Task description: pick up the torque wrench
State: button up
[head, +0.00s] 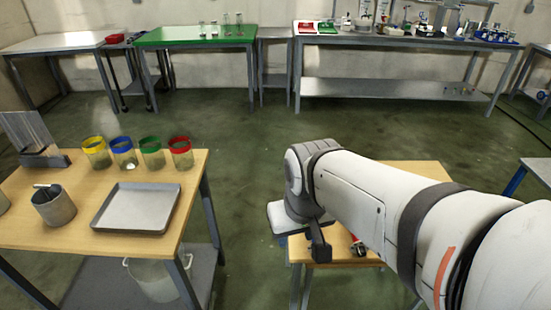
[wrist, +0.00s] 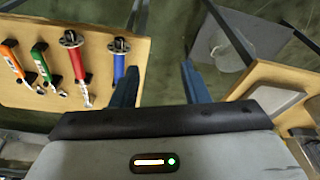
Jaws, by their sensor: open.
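Several tools lie side by side on a small wooden table (wrist: 30,92) in the wrist view. The two with round heads are a red-handled tool (wrist: 78,66) and a shorter blue-handled tool (wrist: 118,62). I cannot tell for sure which is the torque wrench. An orange-handled tool (wrist: 12,60) and a green-handled tool (wrist: 40,66) lie further left. My gripper (wrist: 158,68) is open and empty, its left finger beside the blue handle and partly covering its lower end. In the head view my gripper (head: 318,244) is over the table's left edge, and my arm hides most of the tools.
Another wooden table (head: 110,240) at left carries a metal tray (head: 136,207), a metal cup (head: 54,207) and several jars with coloured rims. A bucket (head: 158,278) is on its lower shelf. Floor shows between the two tables. Benches line the back wall.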

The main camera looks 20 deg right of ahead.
jog(key=shift+o, duration=1.1)
jog(key=w+d+f+m+y+b, duration=0.1)
jog(key=w+d+f+b, duration=0.2)
jog(key=w+f, duration=0.3)
jog(key=shift+w+d+t+b, duration=0.25)
jog(key=shift+w+b, duration=0.35)
jog(key=shift+w, duration=0.55)
jog(key=w+d+f+m+b, duration=0.1)
jog(key=w+d+f, duration=0.1)
jog(key=d, duration=0.1)
jog(key=w+d+f+m+t+b, duration=0.1)
jog(key=w+d+f, duration=0.2)
jog(key=d, duration=0.1)
jog(key=w+d+f+t+b, duration=0.1)
jog(key=w+d+f, duration=0.2)
jog(key=d, duration=0.1)
jog(key=shift+f+m, duration=0.15)
jog(key=shift+m, duration=0.25)
jog(key=b+x, duration=0.1)
jog(key=x, duration=0.6)
jog(key=shift+d+f+b, duration=0.1)
jog(key=shift+f+b, duration=0.25)
jog(key=shift+f, duration=0.1)
grip_shut()
jog(key=shift+r, duration=0.15)
